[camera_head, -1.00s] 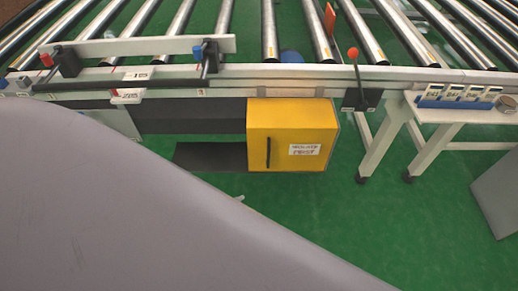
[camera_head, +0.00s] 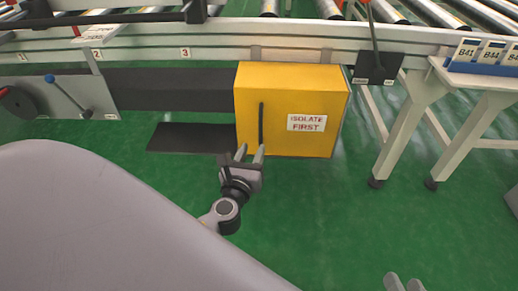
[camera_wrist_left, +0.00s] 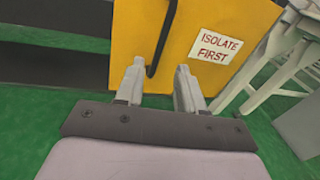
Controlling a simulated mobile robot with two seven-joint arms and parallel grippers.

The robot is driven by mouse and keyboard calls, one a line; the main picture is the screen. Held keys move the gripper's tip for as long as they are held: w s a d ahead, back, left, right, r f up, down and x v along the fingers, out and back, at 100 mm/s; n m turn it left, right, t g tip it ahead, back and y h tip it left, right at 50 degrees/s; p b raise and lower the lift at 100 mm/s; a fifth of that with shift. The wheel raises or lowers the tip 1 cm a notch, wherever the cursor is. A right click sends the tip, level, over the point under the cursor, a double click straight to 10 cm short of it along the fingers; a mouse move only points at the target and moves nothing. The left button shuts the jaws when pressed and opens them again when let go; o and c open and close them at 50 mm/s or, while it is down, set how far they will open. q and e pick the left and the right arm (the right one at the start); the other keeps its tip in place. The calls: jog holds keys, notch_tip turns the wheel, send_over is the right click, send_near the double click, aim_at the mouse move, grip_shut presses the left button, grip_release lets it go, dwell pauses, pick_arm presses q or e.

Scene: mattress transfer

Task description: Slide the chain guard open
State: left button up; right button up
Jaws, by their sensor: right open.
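The chain guard is a yellow box (camera_head: 285,140) labelled "ISOLATE FIRST", under the conveyor's front rail in the head view. It has a dark vertical bar handle (camera_head: 261,122) on its left part. The box (camera_wrist_left: 200,73) and handle (camera_wrist_left: 166,38) also show in the left wrist view. My left gripper (camera_head: 250,152) is just below the handle, its fingers apart and pointing at it, with nothing between the tips. In the wrist view the handle's lower end lies between and beyond the fingers (camera_wrist_left: 158,75). My right gripper (camera_head: 404,284) shows only its fingertips at the bottom edge, apart and empty.
A dark panel (camera_head: 165,90) and a dark shelf (camera_head: 190,138) lie left of the box. A lever with a blue knob (camera_head: 66,93) is further left. A white table (camera_head: 445,80) with numbered cards (camera_head: 485,55) stands right. Green floor is clear in front.

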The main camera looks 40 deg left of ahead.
aim_at(260, 132)
pick_arm(q)
jog(key=shift+m, duration=0.6)
jog(key=shift+b+x, duration=0.85)
jog(key=shift+x, duration=3.05)
grip_shut()
